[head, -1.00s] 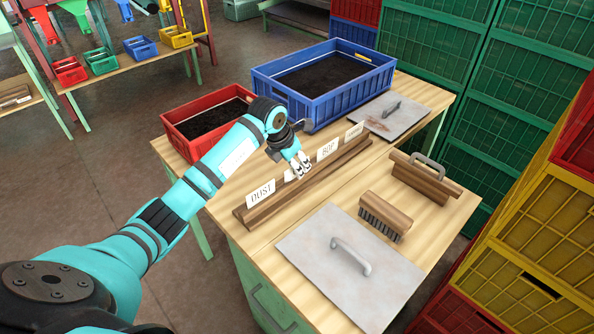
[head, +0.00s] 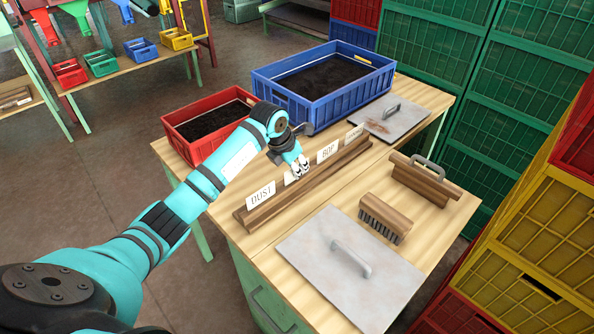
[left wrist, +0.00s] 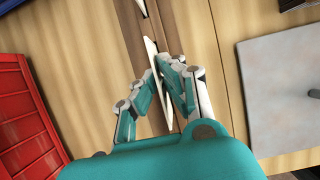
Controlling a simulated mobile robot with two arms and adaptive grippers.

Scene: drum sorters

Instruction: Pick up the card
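Several white cards stand upright in a long dark wooden holder (head: 303,187) on the table. One card reads DUST (head: 261,194), another looks like BOP (head: 327,151), and a third (head: 354,133) is too small to read. My left gripper (head: 299,167) is at the holder, between the DUST and BOP cards, and mostly hides a card there. In the left wrist view that card (left wrist: 152,58) shows edge-on between the fingers of my left gripper (left wrist: 156,75). The fingers are on both sides of it, with a gap by the left finger. My right gripper is not seen.
A red bin (head: 170,130) and a blue bin (head: 345,107) with dark soil stand behind the holder. A brush (head: 388,213), a wooden tool with a metal handle (head: 425,180) and two handled metal plates (head: 315,265) (head: 410,117) lie on the table. Crates (head: 545,230) are stacked at right.

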